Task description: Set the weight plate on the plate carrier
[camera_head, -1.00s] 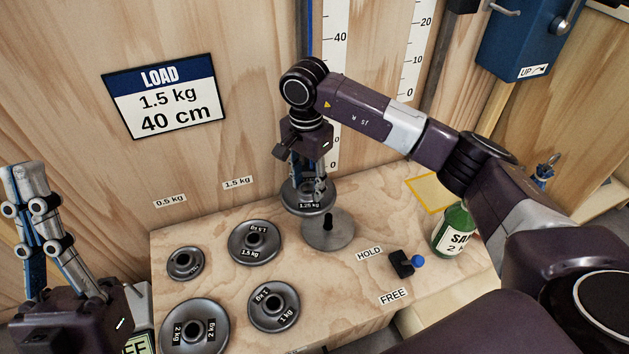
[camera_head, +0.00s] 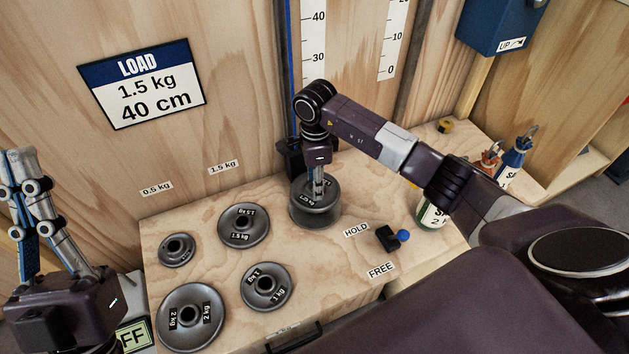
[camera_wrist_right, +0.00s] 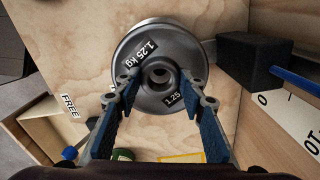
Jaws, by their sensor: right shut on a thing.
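A grey weight plate marked 1.25 kg (camera_head: 312,188) is held by my right gripper (camera_head: 318,188) over the plate carrier (camera_head: 315,219). The plate hides the carrier's peg, and I cannot tell whether the plate rests on the carrier. In the right wrist view the plate (camera_wrist_right: 140,78) faces the camera, and the right fingers (camera_wrist_right: 153,90) close on its middle hub. A rim of the carrier (camera_wrist_right: 152,27) shows behind the plate there. My left gripper (camera_head: 25,160) points up at the far left, empty; its opening is unclear.
Several other plates lie on the wooden bench at left, including a 1.5 kg plate (camera_head: 243,225), a 2 kg plate (camera_head: 192,318) and a 1 kg plate (camera_head: 266,286). A lever with a blue knob (camera_head: 401,235) sits between HOLD and FREE labels. A green bottle (camera_head: 431,217) stands at right.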

